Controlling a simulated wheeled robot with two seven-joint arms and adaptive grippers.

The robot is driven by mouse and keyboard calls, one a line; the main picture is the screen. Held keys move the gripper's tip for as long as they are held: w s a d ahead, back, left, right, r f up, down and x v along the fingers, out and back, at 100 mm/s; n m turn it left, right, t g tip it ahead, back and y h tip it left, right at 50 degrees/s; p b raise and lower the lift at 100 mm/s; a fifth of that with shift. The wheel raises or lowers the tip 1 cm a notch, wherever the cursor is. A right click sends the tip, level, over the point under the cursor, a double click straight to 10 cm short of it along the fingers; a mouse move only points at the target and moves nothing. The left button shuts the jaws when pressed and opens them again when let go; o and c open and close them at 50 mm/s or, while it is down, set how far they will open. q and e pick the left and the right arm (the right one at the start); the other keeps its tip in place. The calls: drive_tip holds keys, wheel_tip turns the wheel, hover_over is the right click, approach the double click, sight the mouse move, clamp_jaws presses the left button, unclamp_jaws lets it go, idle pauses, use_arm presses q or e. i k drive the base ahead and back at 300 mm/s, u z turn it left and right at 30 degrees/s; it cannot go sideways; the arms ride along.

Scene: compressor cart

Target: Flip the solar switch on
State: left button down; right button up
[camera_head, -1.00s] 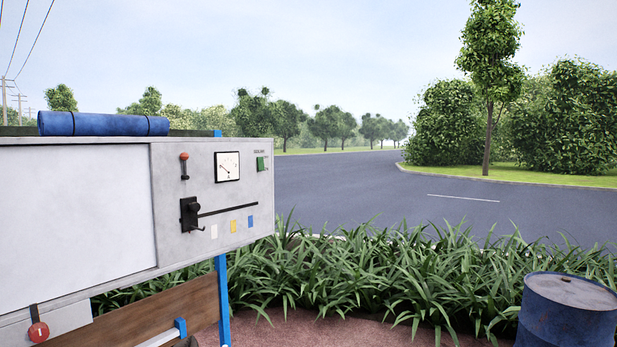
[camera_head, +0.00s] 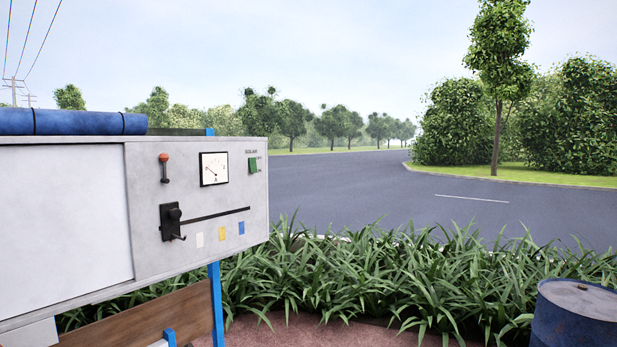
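The solar switch (camera_head: 253,165) is a small green rocker at the upper right of the grey control panel (camera_head: 200,258), just below a small "SOLAR" label. Whether it is on or off is too small to tell. Neither of my grippers shows in the head view.
The panel also carries a red-knobbed lever (camera_head: 165,168), a dial gauge (camera_head: 214,169) and a black slider handle (camera_head: 172,222). A blue roll (camera_head: 75,122) lies on top of the cart. A blue barrel (camera_head: 577,315) stands at the lower right. Plants (camera_head: 370,275) grow behind the cart.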

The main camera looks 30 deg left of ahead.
sight(252, 161)
drive_tip(key=z, duration=0.25)
drive_tip(key=i, duration=0.7)
drive_tip(key=u, duration=0.6)
drive_tip(key=i, duration=0.8)
drive_tip(key=u, duration=0.75)
